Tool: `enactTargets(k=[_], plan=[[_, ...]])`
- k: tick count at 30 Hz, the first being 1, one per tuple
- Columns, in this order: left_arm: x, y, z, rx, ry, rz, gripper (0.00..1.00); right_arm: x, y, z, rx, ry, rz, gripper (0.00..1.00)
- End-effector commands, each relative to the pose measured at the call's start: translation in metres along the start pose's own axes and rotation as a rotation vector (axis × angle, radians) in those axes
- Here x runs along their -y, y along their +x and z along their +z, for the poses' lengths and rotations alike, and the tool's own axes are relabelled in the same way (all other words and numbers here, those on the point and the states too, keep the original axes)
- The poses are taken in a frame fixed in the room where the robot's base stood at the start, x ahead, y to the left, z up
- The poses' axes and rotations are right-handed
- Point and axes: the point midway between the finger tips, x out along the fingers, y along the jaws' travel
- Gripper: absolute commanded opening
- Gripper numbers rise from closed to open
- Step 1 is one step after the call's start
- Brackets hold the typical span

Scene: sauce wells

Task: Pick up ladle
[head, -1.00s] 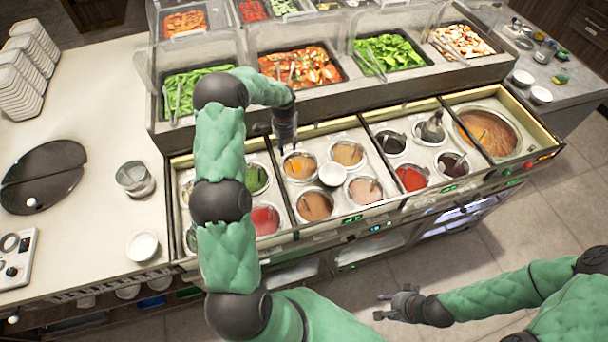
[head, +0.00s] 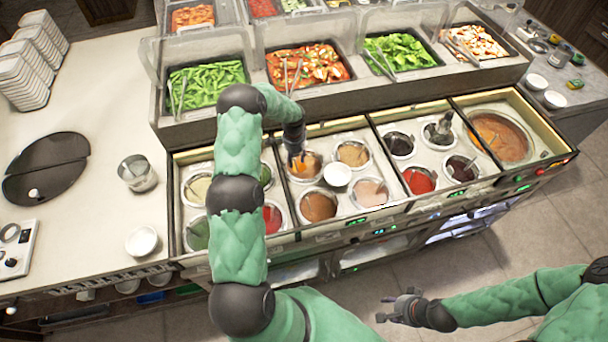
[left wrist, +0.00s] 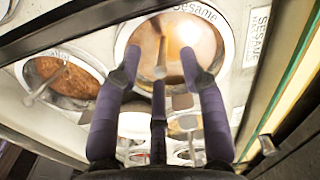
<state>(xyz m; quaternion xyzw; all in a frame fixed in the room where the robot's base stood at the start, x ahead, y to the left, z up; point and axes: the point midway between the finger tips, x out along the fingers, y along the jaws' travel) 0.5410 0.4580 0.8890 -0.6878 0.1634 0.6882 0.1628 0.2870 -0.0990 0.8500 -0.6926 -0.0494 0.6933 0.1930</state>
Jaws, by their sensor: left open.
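In the left wrist view a ladle (left wrist: 161,61) stands in a round well of orange-tan sauce (left wrist: 188,35) labelled Sesame. Its thin handle shows between the purple fingers of my left gripper (left wrist: 162,62), which is open with its fingers on either side. I cannot tell whether the fingers touch the handle. In the head view my left gripper (head: 297,160) points down over the orange sauce well (head: 312,166) and hides most of the ladle there. My right gripper (head: 388,308) hangs low in front of the counter, its fingers apart and empty.
A white bowl (head: 337,175) sits between the sauce wells. Other wells stand close by, including brown (head: 318,206), tan (head: 352,153) and red sauce (head: 419,180). Raised food trays with clear covers (head: 302,35) stand behind. The left counter (head: 110,110) has free room.

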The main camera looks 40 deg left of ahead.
Motion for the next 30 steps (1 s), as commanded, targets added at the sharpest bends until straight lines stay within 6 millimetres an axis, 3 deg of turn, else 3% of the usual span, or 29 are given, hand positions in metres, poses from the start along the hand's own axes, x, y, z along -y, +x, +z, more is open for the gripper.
enactTargets(k=[6, 14, 18, 19, 30], plan=[[0.0, 0.023, 0.0, 0.0, -0.001, -0.001, 0.41, 0.0, 0.0, 0.0, 0.0, 0.0, 0.0, 0.4], [0.0, 0.025, 0.0, -0.001, -0.001, -0.001, 0.41, 0.0, 0.0, 0.0, 0.0, 0.0, 0.0, 0.4], [0.0, 0.024, 0.0, -0.001, -0.001, -0.001, 0.05, 0.0, 0.0, 0.0, 0.0, 0.0, 0.0, 0.4], [0.0, 0.024, 0.0, -0.001, -0.001, -0.001, 0.0, 0.0, 0.0, 0.0, 0.0, 0.0, 0.0, 0.4], [0.0, 0.024, 0.0, -0.001, -0.001, -0.001, 0.0, 0.0, 0.0, 0.0, 0.0, 0.0, 0.0, 0.4]])
